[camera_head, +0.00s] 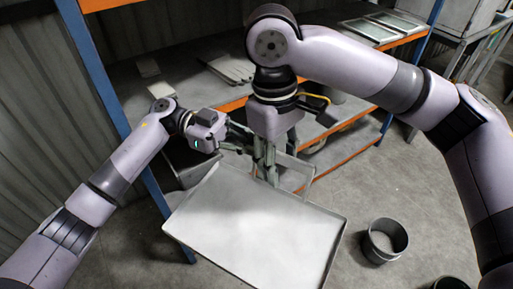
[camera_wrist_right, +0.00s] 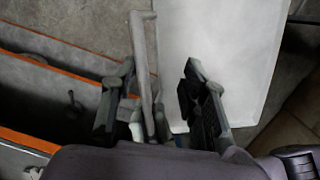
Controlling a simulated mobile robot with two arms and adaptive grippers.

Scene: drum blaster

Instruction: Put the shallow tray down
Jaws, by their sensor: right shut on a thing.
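The shallow tray (camera_head: 255,230) is a wide pale sheet with a thin raised rim, in the middle foreground of the head view. Its pale surface also shows in the right wrist view (camera_wrist_right: 222,45). My right gripper (camera_head: 266,172) points down at the tray's far edge and is shut on it, by a grey bar (camera_wrist_right: 145,65) between the fingers. The exact contact is partly hidden. My left gripper (camera_head: 243,139) is just left of the right one, beyond the tray's far edge. Its fingertips are small and partly overlapped, so its opening is unclear.
A blue-post rack with orange-edged shelves (camera_head: 220,85) stands behind the tray, with flat pieces lying on it. A dark round bin (camera_head: 385,240) stands on the floor right of the tray. Another dark round container (camera_head: 455,283) is at the bottom right. Grey floor between is clear.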

